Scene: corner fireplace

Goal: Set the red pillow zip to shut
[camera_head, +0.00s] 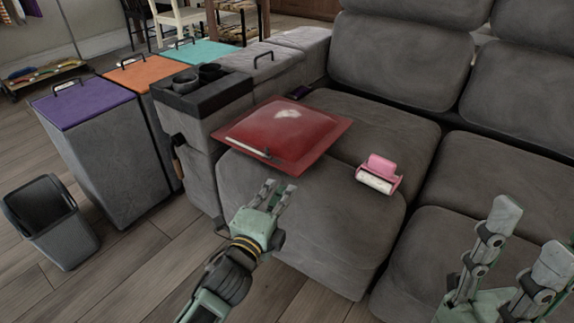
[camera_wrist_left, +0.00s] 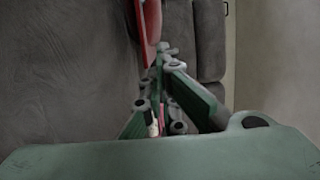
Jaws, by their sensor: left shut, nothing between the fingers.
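The red pillow (camera_head: 290,128) lies on the left seat of the grey sofa, with a pale patch on top. A pale strip, seemingly the zip (camera_head: 246,147), runs along its near edge, with a small dark piece near the strip's right end. I cannot tell how far the zip is open. My left gripper (camera_head: 279,187) is shut and empty, just in front of the pillow's near edge and apart from it. In the left wrist view the pillow's red edge (camera_wrist_left: 151,25) shows beyond the fingertips (camera_wrist_left: 160,60). My right gripper (camera_head: 531,232) is open and empty at the lower right.
A pink and white lint roller (camera_head: 379,174) lies on the seat right of the pillow. A black cup-holder tray (camera_head: 202,93) is on the left armrest. Lidded bins (camera_head: 110,150) and an open dark bin (camera_head: 50,220) stand at left. The right seat is mostly clear.

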